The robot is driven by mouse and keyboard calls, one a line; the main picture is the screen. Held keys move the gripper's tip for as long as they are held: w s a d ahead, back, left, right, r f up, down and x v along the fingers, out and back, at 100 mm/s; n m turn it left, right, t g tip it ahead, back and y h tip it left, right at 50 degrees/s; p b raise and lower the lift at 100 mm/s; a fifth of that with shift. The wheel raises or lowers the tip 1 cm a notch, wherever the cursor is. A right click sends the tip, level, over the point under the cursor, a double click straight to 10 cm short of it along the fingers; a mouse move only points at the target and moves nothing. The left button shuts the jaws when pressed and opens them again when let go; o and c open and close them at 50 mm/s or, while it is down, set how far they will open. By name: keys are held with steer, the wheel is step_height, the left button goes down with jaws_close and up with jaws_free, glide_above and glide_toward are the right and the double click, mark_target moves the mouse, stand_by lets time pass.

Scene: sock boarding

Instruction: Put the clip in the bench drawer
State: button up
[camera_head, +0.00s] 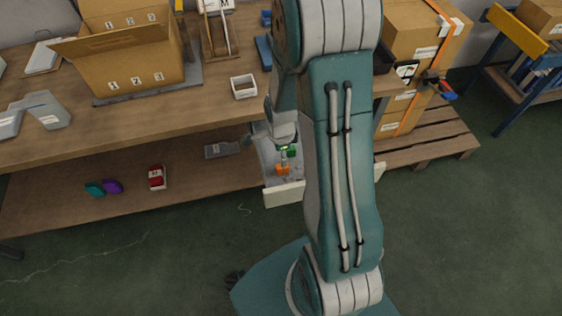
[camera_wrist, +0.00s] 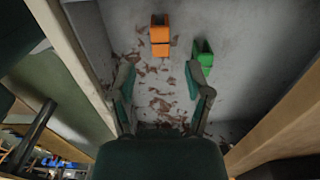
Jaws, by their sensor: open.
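The bench drawer (camera_head: 284,195) is pulled out under the bench. Its grey floor (camera_wrist: 235,95) fills the middle of the wrist view. An orange clip-like piece (camera_head: 283,170) lies in the drawer; it also shows in the wrist view (camera_wrist: 160,35). A green clip-like piece (camera_head: 292,150) lies beside it and shows in the wrist view (camera_wrist: 203,58). I cannot tell which is the task's clip. My gripper (camera_wrist: 163,85) is open over the drawer, its fingers apart with nothing between them. In the head view my arm partly hides the drawer.
Teal (camera_head: 94,189) and purple (camera_head: 113,186) pieces and a red-and-white item (camera_head: 157,177) lie on the lower shelf. On the bench top stand an open cardboard box (camera_head: 125,60) and a small white tray (camera_head: 244,87). Stacked cartons (camera_head: 410,35) stand on a pallet at the right.

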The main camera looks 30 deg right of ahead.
steer(key=s+a+r+n+t, duration=0.1)
steer(key=a+r+n, duration=0.25)
steer(key=r, duration=0.55)
steer(key=s+a+r+n+t, duration=0.1)
steer(key=a+r+n+t, duration=0.1)
steer(key=r+n, duration=0.5)
steer(key=s+a+r+n+t, duration=0.1)
steer(key=s+a+r+n, duration=0.1)
steer(key=s+r+n, duration=0.3)
steer(key=s+a+r+n+t, duration=0.1)
steer(key=s+a+r+n, duration=0.1)
steer(key=s+r+n, duration=0.3)
step_height(320, 180, up, 4)
steer(key=shift+s+a+f+n+t, duration=0.2)
steer(key=shift+s+a+n+t, duration=0.15)
steer(key=shift+s+a, duration=0.1)
